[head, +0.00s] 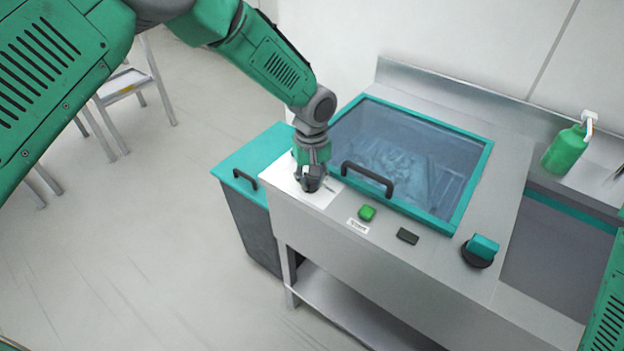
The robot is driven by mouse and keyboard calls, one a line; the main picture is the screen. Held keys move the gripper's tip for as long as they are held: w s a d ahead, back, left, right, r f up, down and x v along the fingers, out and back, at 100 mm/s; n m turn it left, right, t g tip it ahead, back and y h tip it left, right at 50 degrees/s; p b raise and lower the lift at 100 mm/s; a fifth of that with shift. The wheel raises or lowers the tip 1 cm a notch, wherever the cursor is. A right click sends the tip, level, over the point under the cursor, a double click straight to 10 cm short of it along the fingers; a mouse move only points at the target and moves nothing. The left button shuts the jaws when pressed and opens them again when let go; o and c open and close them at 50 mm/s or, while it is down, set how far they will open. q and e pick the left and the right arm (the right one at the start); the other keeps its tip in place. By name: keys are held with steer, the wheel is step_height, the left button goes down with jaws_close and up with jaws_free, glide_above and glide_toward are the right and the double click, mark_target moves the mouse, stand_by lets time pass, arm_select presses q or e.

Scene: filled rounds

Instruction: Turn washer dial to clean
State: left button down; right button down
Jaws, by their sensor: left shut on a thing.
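The washer (505,180) is a steel counter unit with a teal-framed glass lid (400,150) and a black handle. My left gripper (312,186) points down at its front left corner, over a white plate (318,197). It is shut on a small dark thing there, which I take to be the washer dial. The fingers hide most of it, so I cannot read its setting. My right gripper is out of view.
A green button (367,212) with a label and a black switch (408,236) sit on the front ledge. A teal knob (482,249) stands at the right. A teal-lidded bin (250,165) is at the left, a green bottle (566,148) at the back right.

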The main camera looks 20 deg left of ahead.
arm_select(q)
steer(key=shift+w+r+m, duration=0.15)
steer(key=shift+m, duration=0.65)
steer(key=m, duration=0.5)
steer(key=shift+a, duration=0.25)
steer(key=m, duration=0.6)
steer(key=shift+w+a+r+m+p, duration=0.1)
steer(key=shift+w+a+m+p, duration=0.1)
steer(key=shift+m+p, duration=0.2)
steer(key=m, duration=0.9)
steer(key=shift+w+a, duration=0.1)
steer(key=shift+w, duration=0.1)
steer(key=shift+m, duration=0.3)
steer(key=c, duration=1.5)
jaws_free()
steer(key=shift+f, duration=0.2)
